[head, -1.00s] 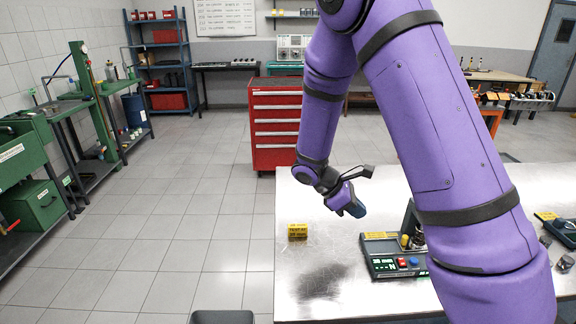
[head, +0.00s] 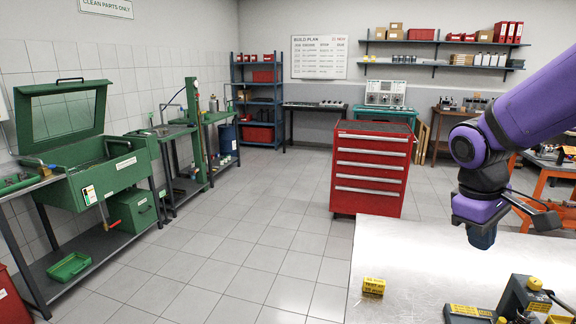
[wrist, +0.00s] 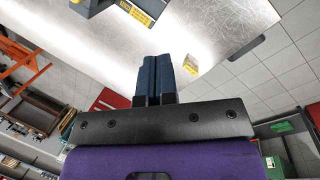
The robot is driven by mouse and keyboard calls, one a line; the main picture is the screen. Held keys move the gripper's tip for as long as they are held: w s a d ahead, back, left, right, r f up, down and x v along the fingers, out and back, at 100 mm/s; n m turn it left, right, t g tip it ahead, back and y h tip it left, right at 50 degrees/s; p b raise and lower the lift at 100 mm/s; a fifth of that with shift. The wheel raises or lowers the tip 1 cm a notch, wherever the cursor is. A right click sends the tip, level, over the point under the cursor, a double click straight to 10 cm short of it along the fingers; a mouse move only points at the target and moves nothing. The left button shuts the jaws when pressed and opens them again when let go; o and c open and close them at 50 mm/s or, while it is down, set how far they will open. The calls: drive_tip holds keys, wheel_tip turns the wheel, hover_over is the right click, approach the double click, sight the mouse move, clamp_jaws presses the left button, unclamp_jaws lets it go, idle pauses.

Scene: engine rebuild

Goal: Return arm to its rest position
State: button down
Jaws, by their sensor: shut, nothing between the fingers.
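My purple arm comes in from the right edge of the head view. My gripper (head: 483,236) hangs pointing down above the metal workbench, near its far side. In the wrist view my gripper (wrist: 157,58) shows two dark blue fingers pressed together with nothing between them. The metal workbench (head: 408,262) lies below it, and a yellow block (head: 374,286) sits near the bench's left edge, apart from the gripper. The yellow block also shows in the wrist view (wrist: 190,65), beside the fingers.
A dark device (head: 525,296) with yellow labels stands on the bench at lower right. A red drawer cabinet (head: 370,170) stands behind the bench. A green parts washer (head: 100,170) stands along the left wall. The tiled floor (head: 235,240) between is clear.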

drive_tip(key=s+a+r+m+t+y, duration=0.3)
drive_tip(key=s+r+m+t, duration=0.2)
drive_tip(key=s+r, duration=0.4)
drive_tip(key=shift+s+a+r+t, duration=0.3)
drive_tip(key=shift+s+a, duration=0.05)
drive_tip(key=shift+s, duration=1.5)
